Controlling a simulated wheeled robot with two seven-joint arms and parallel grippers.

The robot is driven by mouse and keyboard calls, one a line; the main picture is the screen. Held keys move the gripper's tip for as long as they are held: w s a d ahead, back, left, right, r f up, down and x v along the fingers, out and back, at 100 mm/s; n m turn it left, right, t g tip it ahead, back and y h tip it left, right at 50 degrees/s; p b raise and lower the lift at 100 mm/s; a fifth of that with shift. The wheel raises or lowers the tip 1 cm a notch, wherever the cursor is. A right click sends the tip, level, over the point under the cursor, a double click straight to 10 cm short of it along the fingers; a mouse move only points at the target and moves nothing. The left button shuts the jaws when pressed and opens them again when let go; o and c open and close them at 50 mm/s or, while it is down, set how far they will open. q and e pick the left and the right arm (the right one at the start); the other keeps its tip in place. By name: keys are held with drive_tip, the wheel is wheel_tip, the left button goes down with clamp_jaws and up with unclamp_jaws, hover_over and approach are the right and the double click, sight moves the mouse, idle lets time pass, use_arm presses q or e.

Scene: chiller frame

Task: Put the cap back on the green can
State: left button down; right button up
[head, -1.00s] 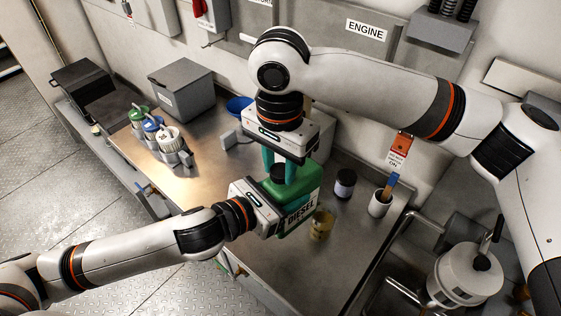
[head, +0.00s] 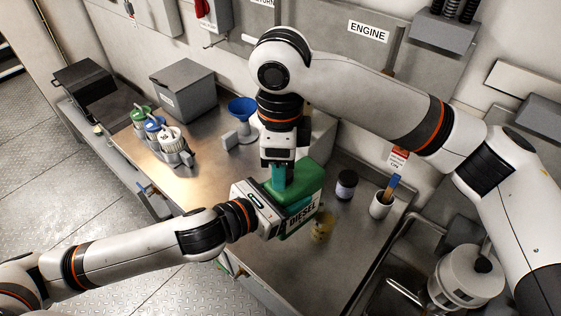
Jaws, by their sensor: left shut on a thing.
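The green can (head: 311,178) with a DIESEL label stands upright on the metal worktop. My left gripper (head: 282,222) is shut on the can's lower left side. My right gripper (head: 279,182) points straight down at the left part of the can's top. Its teal fingers are seen edge-on, so I cannot tell whether they are open or shut. The cap and the can's mouth are hidden behind these fingers.
A dark-lidded jar (head: 346,185), a white cup (head: 380,206) with a brush and a yellowish cup (head: 322,226) stand close right of the can. A blue funnel (head: 243,106), a grey box (head: 183,90) and several small capped containers (head: 171,143) are further left. The worktop's middle left is clear.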

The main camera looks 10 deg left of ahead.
drive_tip(key=shift+o, duration=0.4)
drive_tip(key=shift+r, duration=2.25)
drive_tip(key=shift+c, duration=0.4)
